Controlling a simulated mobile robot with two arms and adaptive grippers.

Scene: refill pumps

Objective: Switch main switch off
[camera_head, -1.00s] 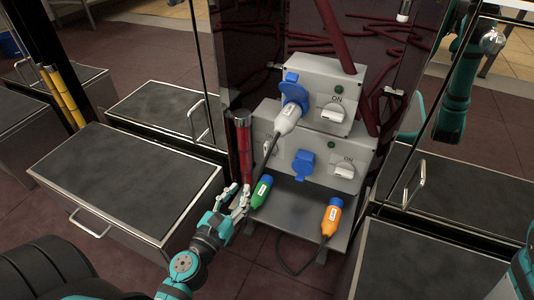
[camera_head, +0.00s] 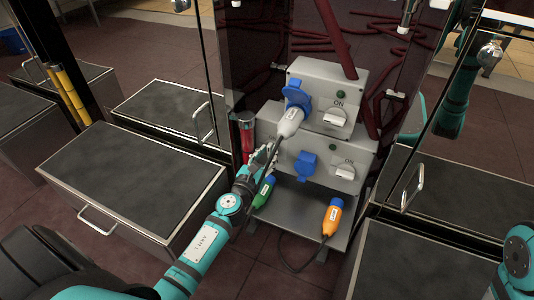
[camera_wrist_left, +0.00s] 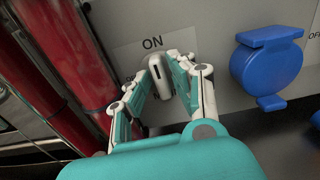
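The main switch (camera_wrist_left: 160,62) shows in the left wrist view as a white knob on a grey panel, under an "ON" label. My left gripper (camera_wrist_left: 163,82) is open, with its fingers on either side of the knob; whether they touch it is unclear. In the head view my left gripper (camera_head: 262,160) is at the left end of the lower grey switch box (camera_head: 325,145) and hides the main switch there. My right gripper is not in view; only part of the right arm shows at the lower right.
Blue socket covers sit right of the gripper (camera_head: 305,163) and above. A white plug (camera_head: 290,122) is in the upper socket. A green plug (camera_head: 264,192) and an orange plug (camera_head: 332,216) rest on the shelf below. Red pipes (camera_wrist_left: 70,50) run close on the left.

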